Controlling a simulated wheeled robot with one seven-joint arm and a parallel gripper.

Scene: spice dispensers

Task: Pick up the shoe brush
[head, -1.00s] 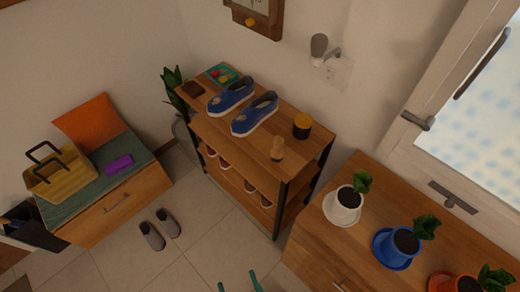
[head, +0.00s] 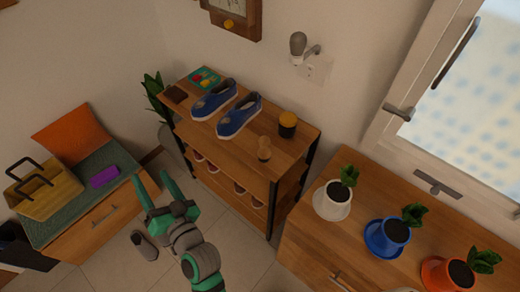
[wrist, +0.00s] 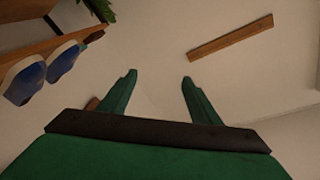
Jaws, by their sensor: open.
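A small light-wood piece with a knobbed shape, which looks like the shoe brush (head: 264,149), stands near the front right of the shoe rack's top (head: 236,152). My gripper (head: 151,177) is open and empty in front of the rack, to the left of the brush and well apart from it. In the wrist view my two green fingers (wrist: 158,79) are spread with nothing between them. I cannot make out the brush in the wrist view.
Blue shoes (head: 239,116) and a dark-lidded jar (head: 287,125) share the rack top with a flat brown item (head: 176,95). Potted plants (head: 332,200) stand on the cabinet at right. A bench (head: 100,222) with a yellow basket (head: 45,192) is at left.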

